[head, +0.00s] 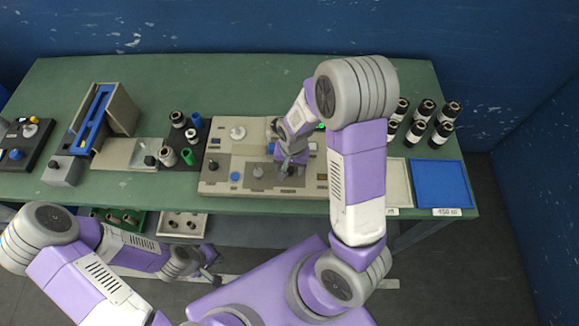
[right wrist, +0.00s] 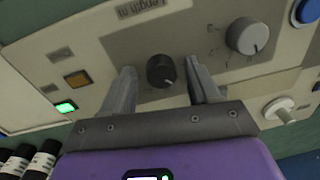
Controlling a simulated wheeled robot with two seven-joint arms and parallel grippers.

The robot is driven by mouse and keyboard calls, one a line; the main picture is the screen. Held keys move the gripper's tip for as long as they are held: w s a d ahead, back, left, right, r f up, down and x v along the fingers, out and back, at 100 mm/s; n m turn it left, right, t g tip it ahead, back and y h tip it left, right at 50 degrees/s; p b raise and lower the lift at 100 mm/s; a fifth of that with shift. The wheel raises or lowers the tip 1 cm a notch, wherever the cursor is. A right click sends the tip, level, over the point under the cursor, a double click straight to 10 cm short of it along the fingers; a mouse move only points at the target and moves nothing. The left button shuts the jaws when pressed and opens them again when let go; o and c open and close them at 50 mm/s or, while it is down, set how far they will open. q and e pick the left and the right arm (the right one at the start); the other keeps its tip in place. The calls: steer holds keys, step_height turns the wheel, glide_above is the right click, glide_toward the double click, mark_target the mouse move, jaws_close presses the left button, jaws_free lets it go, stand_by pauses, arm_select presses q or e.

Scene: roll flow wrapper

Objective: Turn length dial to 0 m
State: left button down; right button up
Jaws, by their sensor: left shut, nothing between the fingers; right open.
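The black length dial (right wrist: 161,71) sits on the beige control panel (right wrist: 160,25) in the right wrist view, beside a label reading "Length m". My right gripper (right wrist: 164,82) is open, with one finger on each side of the dial; I cannot tell whether they touch it. The dial's pointer reading is too small to make out. In the head view my right gripper (head: 290,165) is over the right part of the panel (head: 215,187), and the dial is mostly hidden there. My left gripper (head: 212,279) is shut and empty, low in front of the table.
A grey dial (right wrist: 246,36) and a white knob (right wrist: 280,110) are close to the right finger. A lit green button (right wrist: 65,107) and an amber button (right wrist: 77,79) are on the left. Dark rolls (head: 423,109) and a blue tray (head: 441,184) are right of the panel.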

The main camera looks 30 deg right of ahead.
steer(key=c, duration=1)
steer(key=shift+c, duration=0.2)
steer(key=shift+n, duration=0.5)
steer(key=n, duration=0.3)
steer(key=shift+n, duration=2)
steer(key=o, duration=1)
steer(key=shift+w, duration=0.1)
steer(key=shift+o, duration=0.2)
